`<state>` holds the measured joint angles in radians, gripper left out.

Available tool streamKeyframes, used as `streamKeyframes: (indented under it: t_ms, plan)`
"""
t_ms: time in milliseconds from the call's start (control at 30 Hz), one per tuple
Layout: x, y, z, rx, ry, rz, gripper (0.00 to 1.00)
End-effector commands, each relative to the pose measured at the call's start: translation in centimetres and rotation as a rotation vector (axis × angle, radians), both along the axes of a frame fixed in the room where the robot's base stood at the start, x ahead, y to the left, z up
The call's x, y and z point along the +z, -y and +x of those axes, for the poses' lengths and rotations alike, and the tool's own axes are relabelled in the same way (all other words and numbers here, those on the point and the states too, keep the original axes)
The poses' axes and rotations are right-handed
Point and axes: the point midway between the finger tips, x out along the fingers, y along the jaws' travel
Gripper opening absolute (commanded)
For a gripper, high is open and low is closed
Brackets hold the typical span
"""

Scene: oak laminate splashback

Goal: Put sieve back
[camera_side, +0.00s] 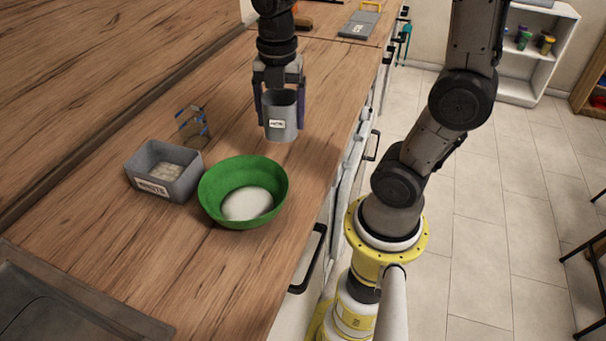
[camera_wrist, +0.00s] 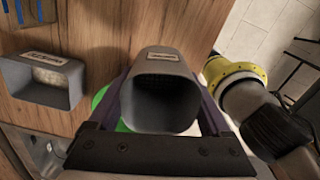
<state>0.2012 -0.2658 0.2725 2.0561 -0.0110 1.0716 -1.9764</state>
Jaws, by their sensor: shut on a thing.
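My gripper (camera_side: 280,112) is shut on a grey cup (camera_side: 280,127) with a white label, one finger on each side. The cup is upright above the counter, behind and right of a green bowl (camera_side: 215,205); I cannot tell whether it touches the wood. In the wrist view the cup (camera_wrist: 160,62) shows a dark inside, with no contents visible. The green bowl holds something white and rounded. A grey bin (camera_side: 183,196) with a label stands left of the bowl and holds pale material; it also shows in the wrist view (camera_wrist: 62,97).
A small upright piece with blue strips (camera_side: 193,127) stands behind the bin. A grey board with a yellow handle (camera_side: 360,24) lies far back. A metal sink (camera_side: 60,310) is at the front left. The counter's right edge drops to drawers. Bare wood lies left of the cup.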

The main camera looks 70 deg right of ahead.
Motion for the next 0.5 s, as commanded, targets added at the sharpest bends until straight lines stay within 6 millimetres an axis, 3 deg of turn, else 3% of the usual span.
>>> streamKeyframes:
  t_ms: [100, 200, 500]
  plan:
    - [-1.1, -0.1, -2.6, -0.110, 0.001, 0.003, 0.16]
    - [-1.8, -0.2, -3.9, -0.171, 0.000, 0.005, 0.16]
    - [-5.3, -0.2, -4.8, -0.212, -0.005, 0.007, 0.16]
